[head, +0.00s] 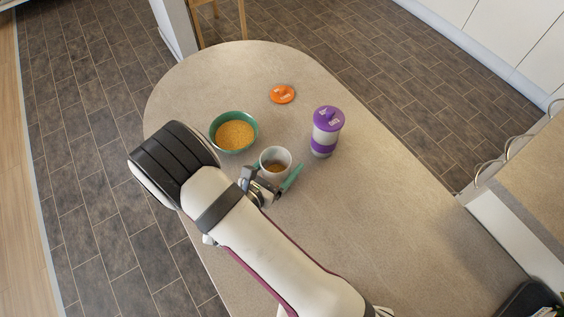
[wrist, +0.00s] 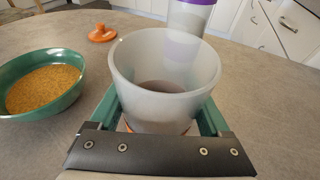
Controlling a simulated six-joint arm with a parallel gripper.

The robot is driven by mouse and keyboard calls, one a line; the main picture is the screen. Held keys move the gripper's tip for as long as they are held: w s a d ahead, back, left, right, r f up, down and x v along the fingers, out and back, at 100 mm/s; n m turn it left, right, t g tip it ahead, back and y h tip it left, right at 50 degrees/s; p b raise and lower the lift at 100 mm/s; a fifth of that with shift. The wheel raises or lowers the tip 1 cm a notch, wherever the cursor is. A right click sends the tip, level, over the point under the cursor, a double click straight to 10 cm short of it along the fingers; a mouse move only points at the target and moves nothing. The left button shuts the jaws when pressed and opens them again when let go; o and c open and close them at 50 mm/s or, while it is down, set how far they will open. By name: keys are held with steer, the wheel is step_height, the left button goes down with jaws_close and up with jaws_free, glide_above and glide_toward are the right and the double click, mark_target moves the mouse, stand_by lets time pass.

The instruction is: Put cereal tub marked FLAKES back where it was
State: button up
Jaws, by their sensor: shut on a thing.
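A translucent whitish tub (head: 275,158) without a lid stands upright between the fingers of my gripper (head: 270,178). In the wrist view the tub (wrist: 163,75) fills the middle, with a teal finger on each side and a hint of orange low on its wall. My gripper is shut on it. Something brownish shows at its bottom. No FLAKES marking is readable on it; its lower outside is hidden by my gripper. I cannot tell whether it touches the table. An orange lid (head: 282,94) lies apart on the table, behind the tub.
A green bowl (head: 228,148) of yellow-orange cereal is left of the tub. A tub with purple lid and band (head: 326,130) stands to the right; its lettering is unreadable. The speckled table (head: 400,215) is clear at the right and front right. Its rounded far edge is near a chair.

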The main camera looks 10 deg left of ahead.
mark_target(267, 179)
steer(key=o, duration=1.4)
steer(key=shift+f, duration=0.15)
steer(key=shift+s+a+r, duration=0.15)
steer(key=shift+s+r, duration=0.1)
steer(key=shift+s, duration=0.05)
steer(key=v, duration=1.1)
steer(key=shift+s+a+r, duration=0.1)
steer(key=shift+s, duration=0.05)
steer(key=shift+a, duration=0.1)
